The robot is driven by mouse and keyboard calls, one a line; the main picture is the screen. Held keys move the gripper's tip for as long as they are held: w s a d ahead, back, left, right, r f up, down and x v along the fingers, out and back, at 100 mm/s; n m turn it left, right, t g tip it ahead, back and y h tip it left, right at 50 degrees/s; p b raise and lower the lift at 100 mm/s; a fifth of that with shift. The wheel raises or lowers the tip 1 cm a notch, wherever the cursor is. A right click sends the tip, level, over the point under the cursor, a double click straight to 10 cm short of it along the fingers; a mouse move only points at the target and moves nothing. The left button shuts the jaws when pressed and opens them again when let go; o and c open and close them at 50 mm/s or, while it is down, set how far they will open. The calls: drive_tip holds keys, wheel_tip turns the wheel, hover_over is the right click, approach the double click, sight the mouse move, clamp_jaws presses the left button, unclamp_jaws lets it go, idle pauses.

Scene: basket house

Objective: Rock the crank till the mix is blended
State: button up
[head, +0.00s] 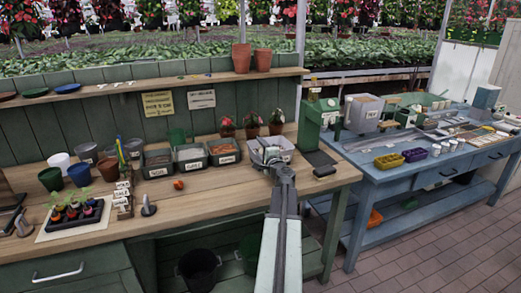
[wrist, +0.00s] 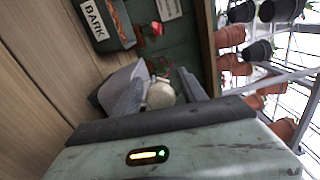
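In the wrist view a round cream knob (wrist: 160,95), which looks like the crank's handle, sits between the two fingers of my gripper (wrist: 163,88). One finger is on each side of the knob, close to it. Whether they press on it I cannot tell. The crank's arm and the mix are hidden from me.
Labelled bins, one reading BARK (head: 224,151), stand left of the unit. A green box-shaped device (head: 318,118) and a dark flat pad (head: 320,160) are on its right. Seedling tray (head: 75,214) is at the left. A blue table (head: 380,175) stands at right.

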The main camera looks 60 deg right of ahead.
drive_tip(key=v, duration=0.7)
drive_tip(key=shift+s+a, duration=0.25)
drive_tip(key=shift+s, duration=0.05)
